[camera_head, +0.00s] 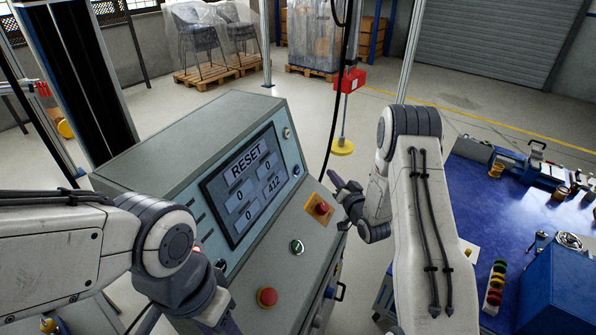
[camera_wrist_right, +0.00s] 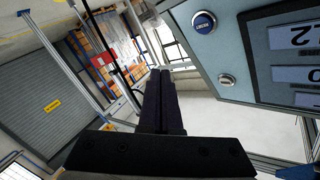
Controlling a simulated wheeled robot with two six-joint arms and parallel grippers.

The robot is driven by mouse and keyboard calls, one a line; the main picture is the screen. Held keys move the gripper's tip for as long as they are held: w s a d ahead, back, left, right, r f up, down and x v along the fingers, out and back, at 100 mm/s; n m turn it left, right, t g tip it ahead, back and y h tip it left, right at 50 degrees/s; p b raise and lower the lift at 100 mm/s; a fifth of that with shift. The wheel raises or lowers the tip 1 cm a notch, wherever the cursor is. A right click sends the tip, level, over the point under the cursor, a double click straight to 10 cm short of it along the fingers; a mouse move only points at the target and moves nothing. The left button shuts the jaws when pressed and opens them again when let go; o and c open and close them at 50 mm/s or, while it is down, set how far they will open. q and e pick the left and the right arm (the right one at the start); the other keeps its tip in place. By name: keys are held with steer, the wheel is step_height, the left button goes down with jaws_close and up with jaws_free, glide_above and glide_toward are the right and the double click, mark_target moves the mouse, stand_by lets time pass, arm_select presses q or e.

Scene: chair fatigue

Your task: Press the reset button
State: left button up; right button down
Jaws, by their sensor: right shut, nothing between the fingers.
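The grey control console (camera_head: 210,130) has a tilted screen (camera_head: 245,185) headed RESET, showing zeros and 412. A round blue button (camera_head: 296,170) sits right of the screen. In the right wrist view, a blue button (camera_wrist_right: 203,22) bears small lettering that I cannot read clearly. My right gripper (camera_head: 333,177) is shut and empty, right of the blue button and apart from it. Its dark fingers (camera_wrist_right: 160,78) show side by side in the wrist view, left of the panel. My left gripper (camera_head: 228,326) is low at the console's front, mostly hidden and cut off.
The console also carries a red button on a yellow plate (camera_head: 318,207), a green-ringed button (camera_head: 297,247), a red button (camera_head: 267,297) and a silver knob (camera_head: 287,132). A blue table (camera_head: 490,215) with tools stands right. A black cable (camera_head: 334,120) hangs behind my right gripper.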

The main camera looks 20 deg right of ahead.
mark_target(297, 171)
steer(key=shift+w+a+f+b, duration=0.35)
steer(key=shift+w+a, duration=0.55)
steer(key=shift+a, duration=0.15)
steer(key=shift+w+a+f+b, duration=0.4)
steer(key=shift+w+a, duration=0.5)
steer(key=shift+a, duration=0.2)
steer(key=shift+w+a+f+b, duration=0.35)
steer(key=shift+w+a, duration=0.55)
steer(key=shift+a, duration=0.15)
steer(key=shift+w+a+b, duration=0.25)
steer(key=shift+a+b, duration=0.1)
steer(key=shift+b, duration=0.05)
steer(key=shift+w+a+f, duration=0.1)
steer(key=shift+w+a, duration=0.1)
steer(key=shift+a, duration=0.1)
steer(key=shift+d, duration=0.15)
stand_by(0.4)
steer(key=shift+s+d, duration=0.45)
steer(key=shift+s, duration=0.05)
